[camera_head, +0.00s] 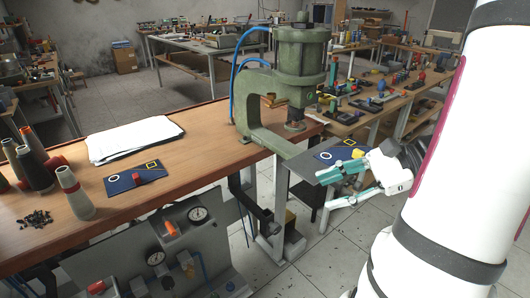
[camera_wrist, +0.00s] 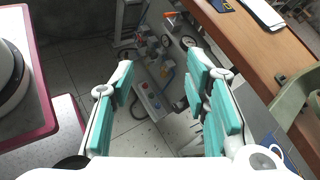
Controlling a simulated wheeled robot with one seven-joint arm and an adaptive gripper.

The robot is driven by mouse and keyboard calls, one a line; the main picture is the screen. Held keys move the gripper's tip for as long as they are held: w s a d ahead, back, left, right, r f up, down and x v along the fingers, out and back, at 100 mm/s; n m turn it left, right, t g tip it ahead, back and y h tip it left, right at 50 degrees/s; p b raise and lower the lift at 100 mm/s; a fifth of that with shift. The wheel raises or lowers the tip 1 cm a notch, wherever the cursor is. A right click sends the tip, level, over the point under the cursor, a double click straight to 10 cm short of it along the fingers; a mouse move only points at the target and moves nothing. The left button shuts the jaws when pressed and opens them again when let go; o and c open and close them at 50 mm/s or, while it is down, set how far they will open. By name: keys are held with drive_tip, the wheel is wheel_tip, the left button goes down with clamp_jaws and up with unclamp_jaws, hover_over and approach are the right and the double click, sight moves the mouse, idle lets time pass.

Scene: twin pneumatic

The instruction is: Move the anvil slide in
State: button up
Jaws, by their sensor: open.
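The green press (camera_head: 300,52) stands at the right end of the wooden bench, its ram pointing down. The anvil slide appears to be the flat grey-green plate (camera_head: 303,166) sticking out from the press base toward my arm. A dark blue piece (camera_head: 328,155) with a white ring and a yellow outline lies on its outer part. My gripper (camera_head: 325,190) is open and empty, its teal-padded fingers close to the plate's outer end; contact cannot be told. In the wrist view, the open fingers (camera_wrist: 160,85) have floor and equipment below between them, and part of the green press (camera_wrist: 291,98) shows at right.
On the bench (camera_head: 215,140) are white sheets (camera_head: 133,138), another blue piece (camera_head: 136,178) and several cones (camera_head: 74,192). Gauges and valves (camera_head: 170,250) hang below the bench front. A leg and black bracket (camera_head: 268,220) stand under the press. Open floor lies below my gripper.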

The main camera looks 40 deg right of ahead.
drive_tip(key=s+d+f+m+t+h+b, duration=0.35)
drive_tip(key=d+f+m+t, duration=0.35)
drive_tip(key=d, duration=0.4)
drive_tip(key=m+t+h+b, duration=0.1)
drive_tip(key=m+t+h, duration=0.2)
drive_tip(key=m+h, duration=0.25)
approach(361, 187)
drive_tip(key=shift+m+y, duration=0.3)
drive_tip(key=shift+m, duration=0.15)
drive_tip(key=w, duration=1)
drive_tip(key=shift+w+a+f+b, duration=0.1)
drive_tip(key=shift+w+a+b, duration=0.1)
drive_tip(key=shift+w+b, duration=0.2)
clamp_jaws()
